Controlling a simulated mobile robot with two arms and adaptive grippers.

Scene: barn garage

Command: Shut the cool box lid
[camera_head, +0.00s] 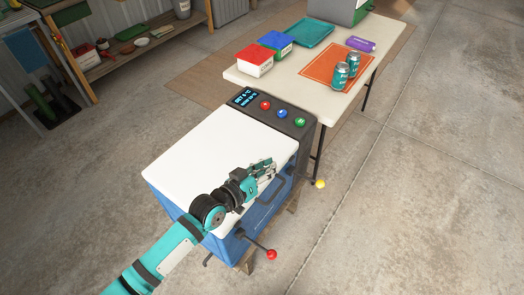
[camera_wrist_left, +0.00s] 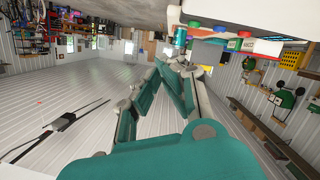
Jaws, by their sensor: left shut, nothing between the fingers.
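The cool box has a blue body (camera_head: 172,203) and a white lid (camera_head: 205,148). In the head view the lid lies down over the top of the box, and I can make out no clear gap under it. My left gripper (camera_head: 271,168) is shut and empty, over the lid's right edge near the dark handle (camera_head: 272,190). I cannot tell whether it touches the lid. My arm hides part of the lid's front edge. In the left wrist view the gripper's teal fingers (camera_wrist_left: 168,75) show large. My right gripper is not in view.
A dark control panel (camera_head: 285,117) with coloured buttons adjoins the lid. Behind stands a white table (camera_head: 295,82) with two teal cans (camera_head: 346,70), red and blue boxes and a teal tray (camera_head: 306,32). Red (camera_head: 271,254) and yellow (camera_head: 320,184) knobs stick out beside the box. Floor at right is clear.

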